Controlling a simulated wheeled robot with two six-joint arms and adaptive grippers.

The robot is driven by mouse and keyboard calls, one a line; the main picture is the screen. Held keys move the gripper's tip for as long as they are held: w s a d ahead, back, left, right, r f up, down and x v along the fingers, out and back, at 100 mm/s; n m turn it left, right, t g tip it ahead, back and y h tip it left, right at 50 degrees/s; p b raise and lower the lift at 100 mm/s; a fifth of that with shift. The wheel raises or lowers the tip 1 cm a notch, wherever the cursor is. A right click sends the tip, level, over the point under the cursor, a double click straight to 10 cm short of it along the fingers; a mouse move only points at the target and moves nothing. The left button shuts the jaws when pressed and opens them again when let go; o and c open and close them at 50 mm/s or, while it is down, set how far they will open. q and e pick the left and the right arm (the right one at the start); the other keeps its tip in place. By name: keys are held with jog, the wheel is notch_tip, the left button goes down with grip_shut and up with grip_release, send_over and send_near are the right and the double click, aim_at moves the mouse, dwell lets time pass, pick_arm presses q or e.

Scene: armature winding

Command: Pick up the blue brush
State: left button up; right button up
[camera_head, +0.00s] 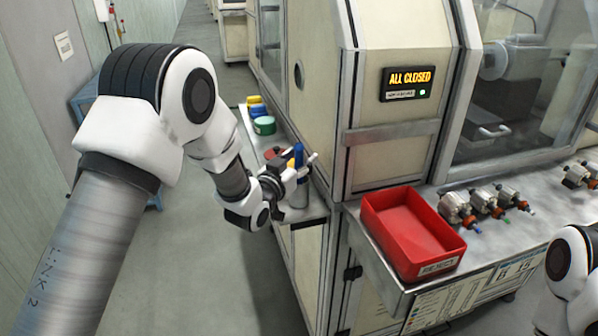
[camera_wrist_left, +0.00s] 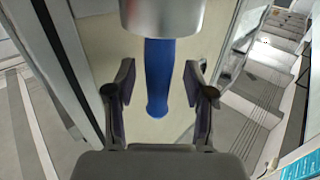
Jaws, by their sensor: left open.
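The blue brush (camera_head: 298,154) stands upright in a metal cup (camera_head: 299,197) on the narrow side shelf in the head view. My left gripper (camera_head: 302,172) is at the brush, just above the cup. In the left wrist view, the blue handle (camera_wrist_left: 158,70) lies between the two spread fingers of my left gripper (camera_wrist_left: 158,90), with a visible gap on each side. The metal cup (camera_wrist_left: 160,15) is at the top edge there and hides the brush's other end. My right gripper is out of view; only a part of my right arm shows at lower right.
Beside the brush are a yellow item (camera_head: 291,163) and a red one (camera_head: 274,153). A green roll (camera_head: 264,126) sits farther back. The machine's cabinet wall (camera_head: 322,110) rises close to the shelf. A red bin (camera_head: 450,240) and several armatures (camera_head: 485,203) occupy the front bench.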

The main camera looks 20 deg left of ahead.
pick_arm(q)
jog(key=shift+s, duration=0.1)
jog(key=shift+s+d+r, duration=0.1)
grip_shut()
